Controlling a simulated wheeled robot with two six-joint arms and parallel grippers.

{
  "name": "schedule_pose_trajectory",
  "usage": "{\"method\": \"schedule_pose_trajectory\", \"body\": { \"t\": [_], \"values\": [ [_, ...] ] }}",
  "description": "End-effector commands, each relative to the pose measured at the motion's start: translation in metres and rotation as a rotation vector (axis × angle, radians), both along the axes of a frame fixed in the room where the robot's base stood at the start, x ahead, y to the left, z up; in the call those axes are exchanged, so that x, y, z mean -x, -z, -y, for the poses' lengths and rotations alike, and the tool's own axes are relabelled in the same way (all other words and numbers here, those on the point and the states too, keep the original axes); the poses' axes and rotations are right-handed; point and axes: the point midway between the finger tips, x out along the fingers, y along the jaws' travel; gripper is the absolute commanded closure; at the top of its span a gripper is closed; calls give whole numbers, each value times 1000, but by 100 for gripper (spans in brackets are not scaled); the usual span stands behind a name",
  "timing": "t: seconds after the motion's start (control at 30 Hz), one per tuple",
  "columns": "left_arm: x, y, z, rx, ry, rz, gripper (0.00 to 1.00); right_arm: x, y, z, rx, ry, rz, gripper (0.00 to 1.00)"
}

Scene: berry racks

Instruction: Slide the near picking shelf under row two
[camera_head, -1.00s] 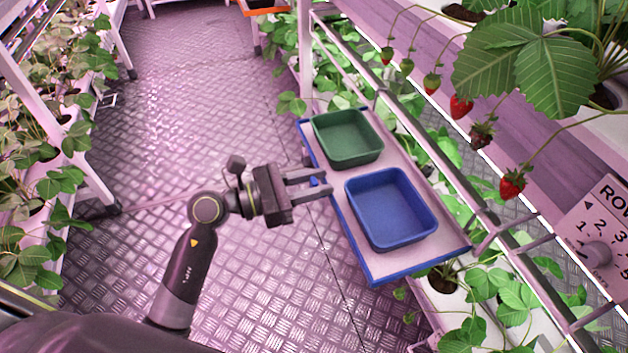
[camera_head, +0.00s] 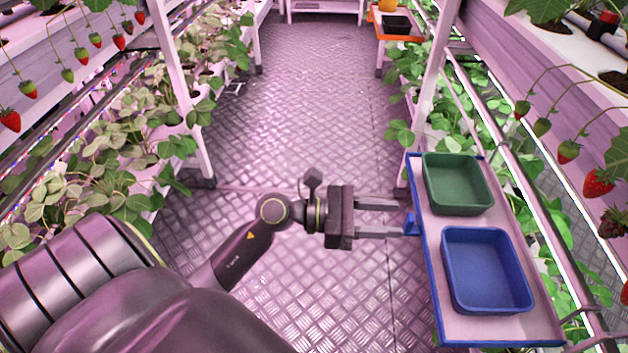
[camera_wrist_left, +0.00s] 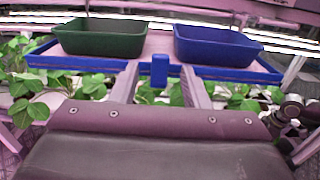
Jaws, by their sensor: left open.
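The picking shelf (camera_head: 428,262) is a pale pink board with a blue rim. It sits along the right rack's side and carries a green bin (camera_head: 458,184) and a blue bin (camera_head: 487,271). A small blue tab (camera_head: 411,224) sticks out from its aisle-side edge. My left gripper (camera_head: 400,221) is open and empty, with its fingers pointing right at the tab. In the left wrist view the tab (camera_wrist_left: 159,70) shows between the two fingertips, with a gap on each side. No row label shows now.
Strawberry racks flank the aisle; a white post (camera_head: 433,85) stands just beyond the shelf. Leaves show beside and below the shelf. The metal floor (camera_head: 310,110) is clear. An orange shelf (camera_head: 394,32) holding a black bin is further back on the right.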

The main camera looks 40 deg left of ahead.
Motion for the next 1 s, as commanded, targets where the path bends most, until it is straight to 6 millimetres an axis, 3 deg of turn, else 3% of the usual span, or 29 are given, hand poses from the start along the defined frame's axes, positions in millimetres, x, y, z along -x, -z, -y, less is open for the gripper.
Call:
{"method": "schedule_pose_trajectory", "body": {
  "t": [0.6, 1.0],
  "values": [
    [46, 2, -67, -3, 2, -4, 58, 0, -30, -11, -29, 10, 8, 64],
    [67, 0, -97, 0, 3, -4, 58, -3, -36, -10, -31, 10, 28, 64]
  ]
}}
